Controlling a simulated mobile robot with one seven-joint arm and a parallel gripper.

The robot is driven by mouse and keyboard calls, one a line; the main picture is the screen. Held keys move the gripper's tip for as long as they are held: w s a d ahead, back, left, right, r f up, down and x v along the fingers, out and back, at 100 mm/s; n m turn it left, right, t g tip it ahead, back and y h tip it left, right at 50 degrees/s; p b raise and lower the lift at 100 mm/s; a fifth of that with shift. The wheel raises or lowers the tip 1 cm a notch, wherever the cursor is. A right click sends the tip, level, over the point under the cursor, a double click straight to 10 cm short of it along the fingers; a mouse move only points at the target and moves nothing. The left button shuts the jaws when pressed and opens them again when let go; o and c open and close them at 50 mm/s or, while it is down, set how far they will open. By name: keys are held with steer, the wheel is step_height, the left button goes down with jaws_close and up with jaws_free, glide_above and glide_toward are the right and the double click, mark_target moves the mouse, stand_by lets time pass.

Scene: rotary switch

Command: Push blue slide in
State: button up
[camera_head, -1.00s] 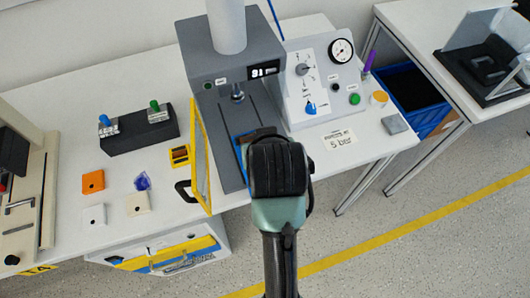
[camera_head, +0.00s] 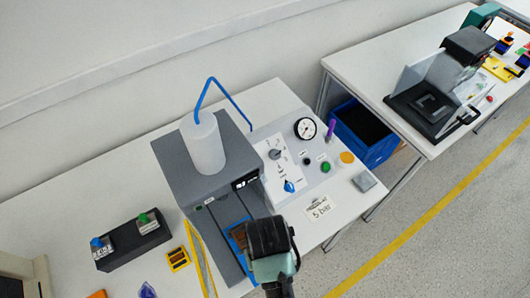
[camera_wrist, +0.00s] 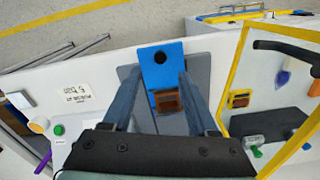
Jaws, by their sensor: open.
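The blue slide (camera_wrist: 163,54) shows in the wrist view, with a dark round hole and a brown block (camera_wrist: 166,101) on it. It lies on the grey base of the press (camera_head: 205,172). In the head view only part of the blue slide (camera_head: 233,233) shows beside my gripper (camera_head: 268,240), which hides the rest. In the wrist view the two fingers of my gripper (camera_wrist: 160,74) are apart, one on each side of the slide, with nothing held. Whether they touch the slide I cannot tell.
A yellow-framed door (camera_wrist: 238,75) stands open beside the press. A control panel (camera_head: 290,155) with gauge, knobs and a green button adjoins it. A black block with two valves (camera_head: 130,240) is at the left. A blue bin (camera_head: 362,135) sits between the tables.

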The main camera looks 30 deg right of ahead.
step_height(320, 180, down, 9)
steer(key=shift+w+r, duration=0.1)
stand_by(0.3)
jaws_close()
stand_by(1.3)
